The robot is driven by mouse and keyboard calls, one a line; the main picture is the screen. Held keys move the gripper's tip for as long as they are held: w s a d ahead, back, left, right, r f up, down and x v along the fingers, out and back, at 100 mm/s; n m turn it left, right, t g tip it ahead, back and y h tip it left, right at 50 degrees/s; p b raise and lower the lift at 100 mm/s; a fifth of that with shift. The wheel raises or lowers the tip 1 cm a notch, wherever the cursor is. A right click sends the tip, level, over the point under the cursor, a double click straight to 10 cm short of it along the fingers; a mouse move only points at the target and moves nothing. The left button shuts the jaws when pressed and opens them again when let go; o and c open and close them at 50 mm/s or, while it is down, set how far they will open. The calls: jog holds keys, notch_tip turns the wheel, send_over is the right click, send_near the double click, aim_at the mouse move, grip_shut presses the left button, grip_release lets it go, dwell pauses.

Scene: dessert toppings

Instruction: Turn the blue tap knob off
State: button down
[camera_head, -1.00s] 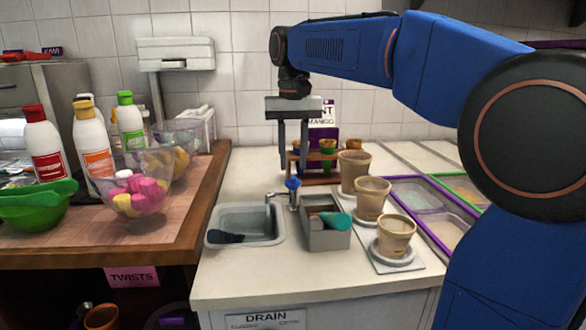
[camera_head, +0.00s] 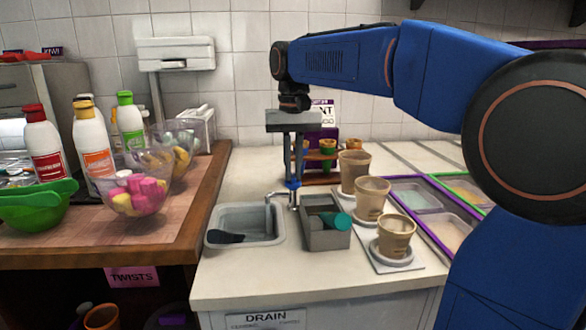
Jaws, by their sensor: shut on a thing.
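The blue tap knob (camera_head: 292,184) sits on top of the small metal tap (camera_head: 280,198), at the right rim of the grey sink (camera_head: 245,214). My gripper (camera_head: 293,180) points straight down over the tap, and its fingers are shut on the blue knob. The fingers hide part of the knob, so its turn position cannot be made out. No water stream can be made out at the spout.
A grey bin (camera_head: 325,236) with a teal-ended tool stands just right of the tap. Several brown cups (camera_head: 369,197) stand further right. A dark utensil (camera_head: 226,237) lies in the sink. A wooden rack (camera_head: 322,180) is behind my gripper. The front counter is clear.

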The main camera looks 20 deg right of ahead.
jog(key=n, duration=0.5)
jog(key=shift+n, duration=0.4)
jog(key=n, duration=0.5)
jog(key=shift+n, duration=0.3)
jog(key=n, duration=0.6)
jog(key=shift+n, duration=0.4)
jog(key=c, duration=1.8)
grip_release()
jog(key=shift+r, duration=0.1)
